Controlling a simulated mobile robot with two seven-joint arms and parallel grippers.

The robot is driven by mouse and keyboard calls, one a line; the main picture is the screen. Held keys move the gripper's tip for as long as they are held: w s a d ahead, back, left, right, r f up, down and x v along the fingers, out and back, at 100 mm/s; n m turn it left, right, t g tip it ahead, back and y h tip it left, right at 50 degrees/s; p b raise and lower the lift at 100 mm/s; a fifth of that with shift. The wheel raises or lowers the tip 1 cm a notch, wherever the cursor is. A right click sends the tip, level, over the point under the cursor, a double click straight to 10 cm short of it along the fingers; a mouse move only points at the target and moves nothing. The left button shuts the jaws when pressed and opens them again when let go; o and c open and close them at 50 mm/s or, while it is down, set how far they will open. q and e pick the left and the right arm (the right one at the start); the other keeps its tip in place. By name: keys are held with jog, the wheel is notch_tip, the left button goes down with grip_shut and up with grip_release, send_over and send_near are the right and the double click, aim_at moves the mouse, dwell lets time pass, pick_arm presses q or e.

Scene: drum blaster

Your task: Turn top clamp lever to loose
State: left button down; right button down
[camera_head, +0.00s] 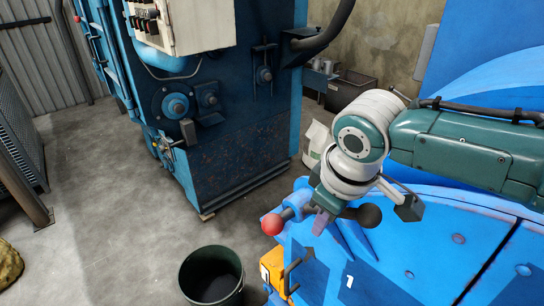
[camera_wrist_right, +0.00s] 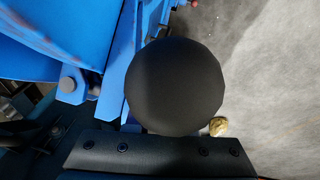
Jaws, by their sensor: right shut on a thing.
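My right gripper (camera_head: 326,210) is at the top edge of the blue machine door on the right of the head view. It is shut on the top clamp lever, a dark lever with a black ball knob (camera_head: 369,215) that sticks out to the right of the fingers. In the right wrist view the black ball knob (camera_wrist_right: 175,87) fills the middle, close to the camera, and hides the fingertips. A red ball (camera_head: 272,224) on a short bluish shaft sticks out to the left of the gripper. My left gripper is not in view.
A dark bucket (camera_head: 211,275) stands on the floor below. A yellow-orange block (camera_head: 273,268) with a grey handle (camera_head: 290,274) sits on the blue machine (camera_head: 385,270). A blue cabinet (camera_head: 235,130) stands behind.

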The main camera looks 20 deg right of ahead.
jog(key=shift+w+r+g+h, duration=0.1)
jog(key=shift+r+g+h, duration=0.2)
jog(key=shift+g, duration=0.6)
jog(key=c, duration=1.1)
grip_release()
jog(key=shift+r, duration=0.25)
jog(key=r, duration=0.6)
jog(key=s+a+r, duration=0.1)
jog(key=r, duration=0.2)
jog(key=shift+r, duration=0.2)
